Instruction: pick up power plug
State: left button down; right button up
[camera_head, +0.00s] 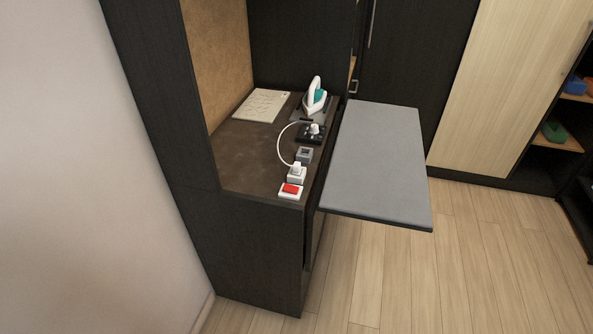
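A white plug-like piece (297,169) stands on a small white block near the front right edge of the dark vanity top (250,155). A thin white cable (280,144) arcs from beside it back to a black block (309,136) with another white knob-like piece (315,128) on it. Which white piece is the power plug is too small to tell for certain, and so is whether it sits in a socket. Neither of my grippers is in view.
A red switch (291,189) on a white base is at the front edge, and a grey box (304,154) is behind. A white and green iron (315,97) stands farther back. A paper sheet (262,106) lies left. A grey board (376,165) juts out right; wooden floor (480,260) is clear.

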aim_at(296, 166)
jog(key=z, duration=1.45)
jog(key=i, duration=1.05)
jog(key=u, duration=2.5)
